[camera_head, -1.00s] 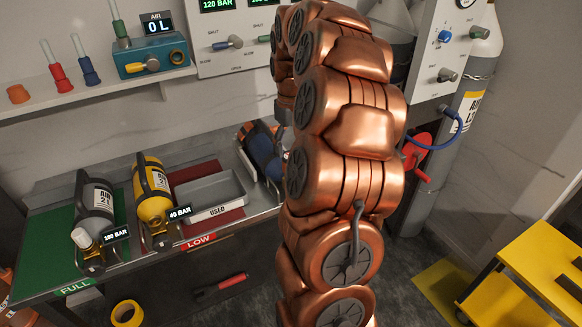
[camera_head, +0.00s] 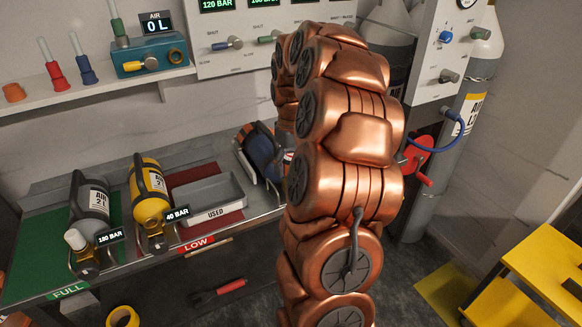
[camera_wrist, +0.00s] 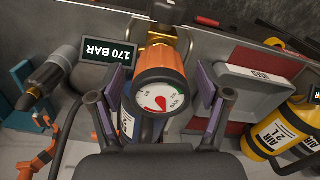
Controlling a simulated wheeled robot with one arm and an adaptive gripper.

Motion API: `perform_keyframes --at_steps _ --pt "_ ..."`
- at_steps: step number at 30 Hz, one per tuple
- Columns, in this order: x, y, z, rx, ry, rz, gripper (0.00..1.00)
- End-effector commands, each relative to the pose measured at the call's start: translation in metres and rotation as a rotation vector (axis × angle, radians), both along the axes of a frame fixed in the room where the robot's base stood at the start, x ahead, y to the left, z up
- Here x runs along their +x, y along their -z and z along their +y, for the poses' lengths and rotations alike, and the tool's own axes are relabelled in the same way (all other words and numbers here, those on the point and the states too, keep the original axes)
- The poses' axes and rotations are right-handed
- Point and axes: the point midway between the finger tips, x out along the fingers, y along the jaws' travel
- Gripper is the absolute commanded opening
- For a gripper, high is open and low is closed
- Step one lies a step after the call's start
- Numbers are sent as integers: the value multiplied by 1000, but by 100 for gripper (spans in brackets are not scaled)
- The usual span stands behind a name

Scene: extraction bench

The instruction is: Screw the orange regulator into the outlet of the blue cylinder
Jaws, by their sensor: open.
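The blue cylinder (camera_head: 262,152) lies in a cradle at the right end of the bench in the head view, partly hidden by my arm. In the wrist view part of its blue body (camera_wrist: 127,124) shows beside the gauge. The orange regulator (camera_wrist: 157,56) shows there behind its round white-faced gauge (camera_wrist: 158,92). It sits by the cylinder's valve end, but I cannot tell whether its thread is in the outlet. My gripper (camera_wrist: 160,85) is open, with one purple-padded finger on each side of the gauge and visible gaps.
A 170 BAR display (camera_wrist: 106,52) stands close to the left finger. The grey USED tray (camera_head: 210,200), yellow cylinder (camera_head: 150,190) and grey cylinder (camera_head: 90,207) lie along the bench. A red crank wheel (camera_head: 417,157) is right of my arm.

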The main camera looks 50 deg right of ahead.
Motion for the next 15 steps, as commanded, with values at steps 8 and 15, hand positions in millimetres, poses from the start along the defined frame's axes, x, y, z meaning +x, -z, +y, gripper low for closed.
perform_keyframes --at_steps 8,15 --pt "0 -2 1 2 -274 0 77" --pt "0 -3 1 3 -549 0 77"
